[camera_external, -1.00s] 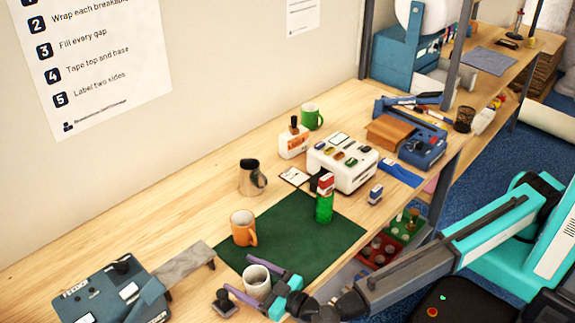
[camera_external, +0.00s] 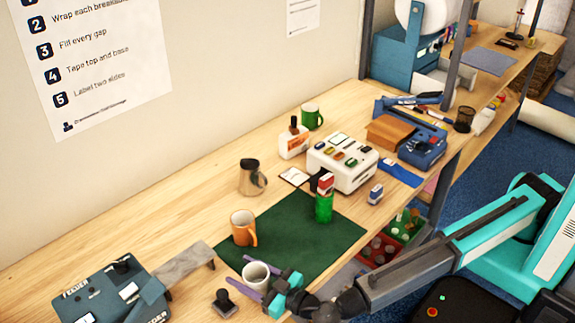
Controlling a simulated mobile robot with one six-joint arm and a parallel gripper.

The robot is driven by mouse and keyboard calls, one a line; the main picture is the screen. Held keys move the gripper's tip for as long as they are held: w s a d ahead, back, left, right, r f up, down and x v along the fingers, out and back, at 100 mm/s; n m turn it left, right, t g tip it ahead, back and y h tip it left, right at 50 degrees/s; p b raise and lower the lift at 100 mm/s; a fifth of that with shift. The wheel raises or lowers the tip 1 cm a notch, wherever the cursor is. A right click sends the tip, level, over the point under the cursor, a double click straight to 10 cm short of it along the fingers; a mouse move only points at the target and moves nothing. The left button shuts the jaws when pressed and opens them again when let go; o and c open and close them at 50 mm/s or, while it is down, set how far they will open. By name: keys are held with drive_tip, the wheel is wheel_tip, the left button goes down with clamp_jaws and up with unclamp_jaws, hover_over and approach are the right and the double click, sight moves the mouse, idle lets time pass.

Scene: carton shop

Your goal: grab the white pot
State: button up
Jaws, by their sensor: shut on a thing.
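The white pot (camera_external: 256,276) is a small, light-coloured cup-like vessel, upright near the front edge of the bench, by the near corner of the dark green mat (camera_external: 290,238). My gripper (camera_external: 240,270) has its two purple fingers on either side of the pot and is shut on it. The fingers and the turquoise gripper body hide part of the pot's lower side. I cannot tell whether its base touches the bench.
An orange mug (camera_external: 242,228) stands close behind the pot on the mat. A dark stamp (camera_external: 224,302) and a blue-grey device (camera_external: 105,296) lie to the left. A metal jug (camera_external: 249,178) stands further back.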

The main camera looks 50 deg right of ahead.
drive_tip(key=shift+r, duration=0.45)
drive_tip(key=shift+s+d+r+b, duration=0.2)
drive_tip(key=shift+d+r+b, duration=0.1)
drive_tip(key=shift+r+b, duration=0.25)
drive_tip(key=s+d+b, duration=0.1)
drive_tip(key=s+d, duration=0.2)
drive_tip(key=d, duration=0.1)
drive_tip(key=s+d+r+b, duration=0.1)
drive_tip(key=s+d, duration=0.2)
drive_tip(key=d, duration=0.1)
drive_tip(key=s+d+b, duration=0.1)
drive_tip(key=s+d, duration=0.2)
drive_tip(key=d, duration=0.1)
drive_tip(key=shift+s+d+r, duration=0.1)
drive_tip(key=shift+d+r, duration=0.05)
drive_tip(key=shift+r, duration=0.2)
